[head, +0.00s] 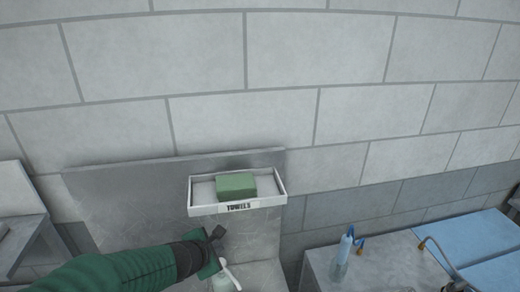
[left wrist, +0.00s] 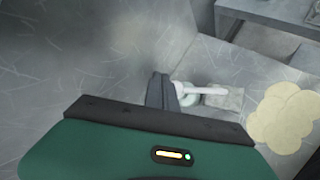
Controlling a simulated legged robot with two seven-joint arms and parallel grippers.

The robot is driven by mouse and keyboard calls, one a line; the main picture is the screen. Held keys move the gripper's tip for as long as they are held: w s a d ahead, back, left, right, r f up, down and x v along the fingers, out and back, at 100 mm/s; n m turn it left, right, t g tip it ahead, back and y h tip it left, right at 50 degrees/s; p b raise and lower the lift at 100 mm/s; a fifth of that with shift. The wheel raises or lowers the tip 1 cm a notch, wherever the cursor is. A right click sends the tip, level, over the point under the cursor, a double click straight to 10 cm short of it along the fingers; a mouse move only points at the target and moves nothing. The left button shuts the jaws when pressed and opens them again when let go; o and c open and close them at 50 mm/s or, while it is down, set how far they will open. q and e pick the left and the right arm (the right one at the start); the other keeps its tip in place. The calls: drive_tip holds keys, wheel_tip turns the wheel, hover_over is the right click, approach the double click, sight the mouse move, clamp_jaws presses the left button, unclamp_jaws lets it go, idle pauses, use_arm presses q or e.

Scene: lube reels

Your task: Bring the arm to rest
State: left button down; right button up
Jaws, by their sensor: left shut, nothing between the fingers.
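My left arm comes in from the lower left in the head view, in a green sleeve. Its left gripper (head: 217,234) is shut and empty, just below and in front of a white tray (head: 208,212) labelled TOWELS. The shut fingers also show in the left wrist view (left wrist: 162,92). A green block (head: 236,185) lies in the tray. A white pump bottle (head: 226,277) stands just below the gripper, partly hidden by it; its white nozzle also shows in the left wrist view (left wrist: 202,90). My right gripper is not in view.
A grey panel (head: 120,190) stands against the block wall behind the tray. A grey bench (head: 380,262) at the right bears a clear blue-tinted bottle (head: 343,252) and a hose (head: 436,250). A pale yellow shape (left wrist: 284,118) lies at the right in the left wrist view.

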use_arm(q)
drive_tip(key=s+a+f+m+g, duration=0.1)
drive_tip(key=s+f+m+g, duration=0.2)
drive_tip(key=s+m, duration=0.7)
drive_tip(key=s+a+f+m+g+y, duration=0.1)
drive_tip(key=s+a+f+m+g, duration=0.1)
drive_tip(key=s+f+m, duration=0.4)
drive_tip(key=s+m+g, duration=0.1)
drive_tip(key=s+m, duration=0.4)
drive_tip(key=m, duration=0.2)
drive_tip(key=shift+a+m+y, duration=0.2)
drive_tip(key=shift+m+y, duration=0.1)
drive_tip(key=shift+m, duration=0.1)
